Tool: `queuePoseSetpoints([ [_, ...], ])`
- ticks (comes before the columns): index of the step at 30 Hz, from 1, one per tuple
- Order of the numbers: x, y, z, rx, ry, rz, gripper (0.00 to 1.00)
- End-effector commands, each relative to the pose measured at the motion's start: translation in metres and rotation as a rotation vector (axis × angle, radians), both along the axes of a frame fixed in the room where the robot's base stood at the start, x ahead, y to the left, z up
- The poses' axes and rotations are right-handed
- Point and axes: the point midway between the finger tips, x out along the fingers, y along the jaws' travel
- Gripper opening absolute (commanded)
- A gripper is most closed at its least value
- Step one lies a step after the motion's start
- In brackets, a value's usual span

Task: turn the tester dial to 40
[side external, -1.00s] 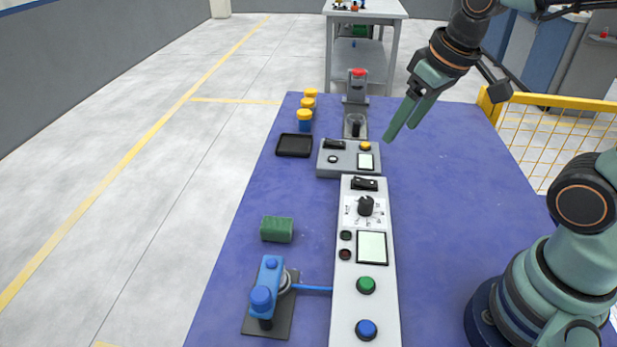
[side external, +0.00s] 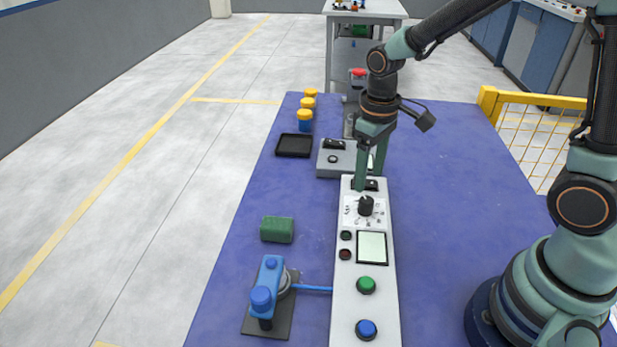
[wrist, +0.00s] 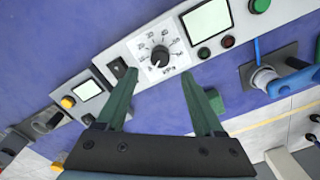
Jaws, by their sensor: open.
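The tester (side external: 345,295) is a long white panel on the blue table. Its black dial (side external: 366,205) sits on a white scale plate with printed numbers; the dial also shows in the wrist view (wrist: 160,57). I cannot read for sure which number it points at. My gripper (side external: 362,190) points down over the far end of the tester, just behind and above the dial. In the wrist view my gripper (wrist: 158,74) is open and empty, its two green fingers apart with the dial ahead between their tips. I cannot tell whether a finger touches the panel.
The tester also bears a screen (side external: 371,247), a green button (side external: 366,285) and a blue button (side external: 367,329). A smaller grey box (side external: 330,170) stands behind it. A green cylinder (side external: 277,229) and a blue clamp device (side external: 268,285) lie left.

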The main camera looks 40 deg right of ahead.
Motion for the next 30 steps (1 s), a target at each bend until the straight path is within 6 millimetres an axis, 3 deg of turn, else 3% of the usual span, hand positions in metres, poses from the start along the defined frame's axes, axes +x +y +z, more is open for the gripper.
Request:
queuePoseSetpoints([
  [6, -0.001, 0.0, -0.043, 0.0, 0.006, -0.001, 0.69],
  [12, -0.001, 0.0, -0.067, 0.0, 0.002, -0.001, 0.69],
  [26, 0.0, 0.0, -0.077, 0.0, -0.001, -0.001, 0.69],
  [30, 0.0, 0.0, -0.077, 0.0, -0.001, -0.001, 0.2],
])
